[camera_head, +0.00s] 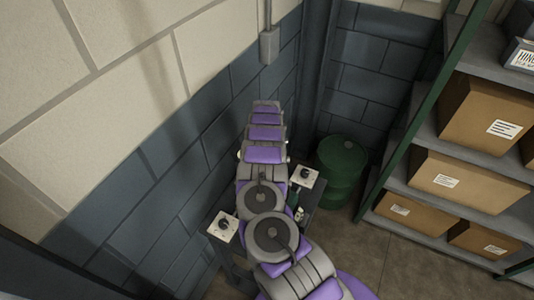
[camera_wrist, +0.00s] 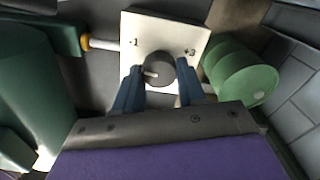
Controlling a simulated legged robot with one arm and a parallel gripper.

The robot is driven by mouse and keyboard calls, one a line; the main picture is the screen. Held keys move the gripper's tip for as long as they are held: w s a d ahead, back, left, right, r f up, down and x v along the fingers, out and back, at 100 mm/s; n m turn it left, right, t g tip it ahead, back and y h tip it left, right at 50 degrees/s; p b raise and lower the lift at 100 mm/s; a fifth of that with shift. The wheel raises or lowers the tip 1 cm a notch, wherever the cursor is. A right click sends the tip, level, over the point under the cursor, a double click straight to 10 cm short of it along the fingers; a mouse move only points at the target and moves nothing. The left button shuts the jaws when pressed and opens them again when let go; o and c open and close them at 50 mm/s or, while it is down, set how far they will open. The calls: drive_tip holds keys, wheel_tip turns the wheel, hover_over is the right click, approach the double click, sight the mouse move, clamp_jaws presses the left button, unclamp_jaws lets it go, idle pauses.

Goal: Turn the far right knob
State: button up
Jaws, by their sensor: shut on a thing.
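In the wrist view, a round dark grey knob (camera_wrist: 158,67) sits on a white square panel (camera_wrist: 150,28). A pale pointer mark on the knob points left. Small printed marks stand at the panel's left and right. My gripper (camera_wrist: 160,75) has one blue finger on each side of the knob and is shut on it. In the head view, this right panel (camera_head: 298,181) with its dark knob (camera_head: 304,173) stands beside my arm. A second panel (camera_head: 216,232) with a dark knob (camera_head: 223,224) is at the left. My fingers cannot be made out in the head view.
A green barrel (camera_head: 342,170) stands right of the panel, and also shows in the wrist view (camera_wrist: 240,72). Green machinery (camera_wrist: 45,45) with a yellow-and-white fitting (camera_wrist: 98,43) is at the left. Shelves with cardboard boxes (camera_head: 468,180) stand right. A block wall rises at left.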

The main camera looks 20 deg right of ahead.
drive_tip(key=m, duration=0.4)
drive_tip(key=shift+w+r+m+p, duration=0.1)
drive_tip(key=shift+w+m+p, duration=0.05)
drive_tip(key=shift+m+p, duration=0.2)
idle(0.4)
drive_tip(key=o, duration=0.9)
drive_tip(key=shift+o, duration=0.9)
wheel_tip(320, 180, up, 17)
drive_tip(key=shift+a, duration=0.1)
